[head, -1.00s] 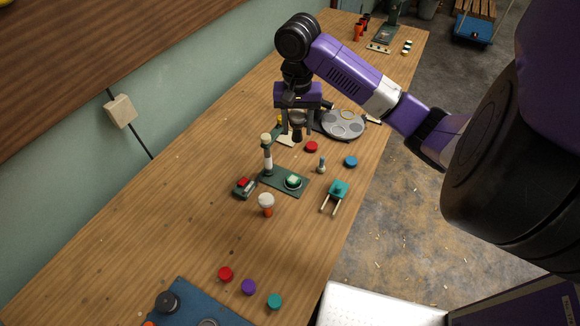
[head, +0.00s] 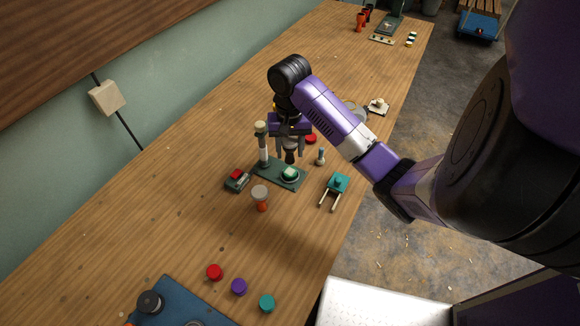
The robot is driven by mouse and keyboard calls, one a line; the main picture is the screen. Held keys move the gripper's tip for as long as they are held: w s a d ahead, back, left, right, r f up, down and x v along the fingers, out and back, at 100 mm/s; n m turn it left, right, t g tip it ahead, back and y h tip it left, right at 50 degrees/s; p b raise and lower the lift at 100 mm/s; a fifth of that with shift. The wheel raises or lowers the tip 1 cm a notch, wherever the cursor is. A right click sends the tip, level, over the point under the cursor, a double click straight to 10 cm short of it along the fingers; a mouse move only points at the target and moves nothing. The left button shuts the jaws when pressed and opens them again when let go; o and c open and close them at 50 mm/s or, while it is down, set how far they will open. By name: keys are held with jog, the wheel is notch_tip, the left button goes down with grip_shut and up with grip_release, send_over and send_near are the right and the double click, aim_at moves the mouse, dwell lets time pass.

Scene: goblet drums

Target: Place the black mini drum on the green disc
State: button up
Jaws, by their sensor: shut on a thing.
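My gripper (head: 290,149) points down above the back of the dark green stand, with one finger on each side of a small dark goblet drum. It is shut on this black mini drum (head: 291,155), which is upright with a greyish top. The drum appears held above the stand, but its exact height is hard to tell. A green disc (head: 267,303), teal in tone, lies flat on the wooden table at the near end of a row with a purple disc (head: 239,287) and a red disc (head: 214,272). The green disc is bare and well apart from my gripper.
An orange drum (head: 261,197), a red-topped device (head: 237,178) and a teal piece with two legs (head: 337,186) stand nearby. Bare table lies between the orange drum and the discs.

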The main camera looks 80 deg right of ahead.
aim_at(290, 161)
jog(key=shift+f, duration=2.55)
jog(key=shift+f, duration=0.2)
jog(key=o, duration=1.3)
jog(key=shift+o, duration=0.2)
jog(key=shift+r, duration=0.1)
